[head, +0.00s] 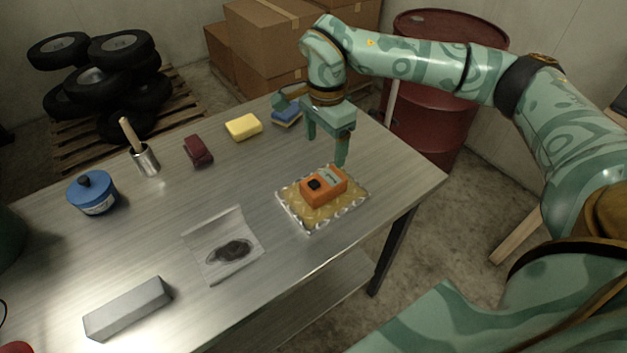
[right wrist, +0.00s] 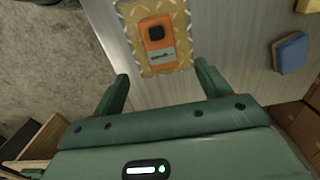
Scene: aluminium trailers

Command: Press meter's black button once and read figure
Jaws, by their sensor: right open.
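The orange meter (head: 323,187) lies on a yellowish mat with a pale patterned rim (head: 293,214) near the table's right end. Its black button (head: 314,184) is on its upper face, beside a small grey-green display (head: 331,175). The meter also shows in the right wrist view (right wrist: 158,42), with the black button (right wrist: 156,33) and display (right wrist: 162,57); the figure is too small to read. My right gripper (head: 326,147) is open and empty, above the table just behind the meter. Its fingers (right wrist: 162,88) are spread, apart from the meter. My left gripper is not in view.
Behind are a blue sponge (head: 287,115), a yellow sponge (head: 243,127), and a dark red block (head: 198,151). A red drum (head: 440,90) stands behind right.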

